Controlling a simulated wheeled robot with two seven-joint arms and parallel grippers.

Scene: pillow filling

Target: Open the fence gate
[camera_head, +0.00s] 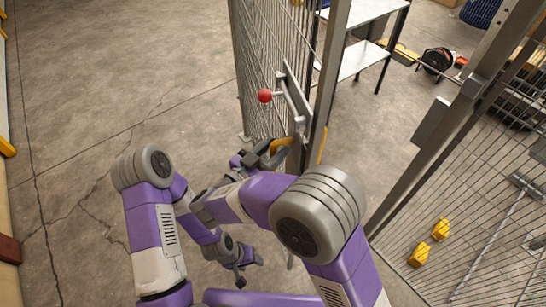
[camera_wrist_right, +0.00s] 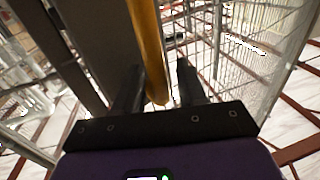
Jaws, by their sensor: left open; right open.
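The wire-mesh fence gate (camera_head: 262,60) stands upright at the top middle of the head view. It carries a latch lever with a red knob (camera_head: 265,95) and a yellow handle (camera_head: 284,143) below it. My right gripper (camera_head: 266,156) is at the yellow handle, with its jaws open. In the right wrist view the yellow bar (camera_wrist_right: 149,45) runs between the open fingers of my right gripper (camera_wrist_right: 160,75); I cannot tell whether they touch it. My left gripper (camera_head: 247,268) is open and empty, low over the floor.
A gap shows between the gate's edge post (camera_head: 327,75) and the fence post (camera_head: 440,130) on the right. Beyond it are a grey table (camera_head: 362,60) and a black-and-orange item (camera_head: 437,60). Yellow blocks (camera_head: 419,255) lie by the right fence. The floor at left is clear.

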